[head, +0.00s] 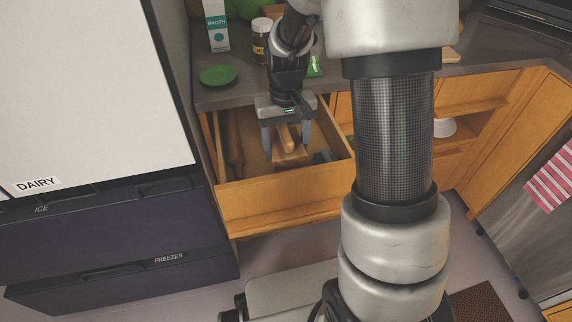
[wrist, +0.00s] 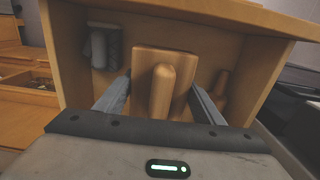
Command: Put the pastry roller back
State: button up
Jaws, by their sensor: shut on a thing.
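The pastry roller (wrist: 162,95) appears to be the pale wooden piece with a rounded handle, between my gripper's fingers. In the head view the wooden piece (head: 287,138) shows below the gripper, inside the open drawer (head: 262,200). My gripper (head: 286,138) points down into the drawer with its fingers apart, shut on the wooden piece. In the wrist view a finger of my gripper (wrist: 161,82) stands on each side of it. A wider wooden block-like part (wrist: 183,62) shows behind the handle; I cannot tell whether it touches the drawer floor.
A darker wooden rolling-pin-like utensil (head: 233,138) lies along the drawer's left side. A grey object (wrist: 103,45) is in another corner. The counter above holds a green plate (head: 218,75), a broth carton (head: 216,27) and a jar (head: 261,40). The fridge (head: 90,90) stands left.

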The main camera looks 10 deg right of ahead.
jog(key=shift+f+b, duration=0.6)
jog(key=shift+f, duration=1.8)
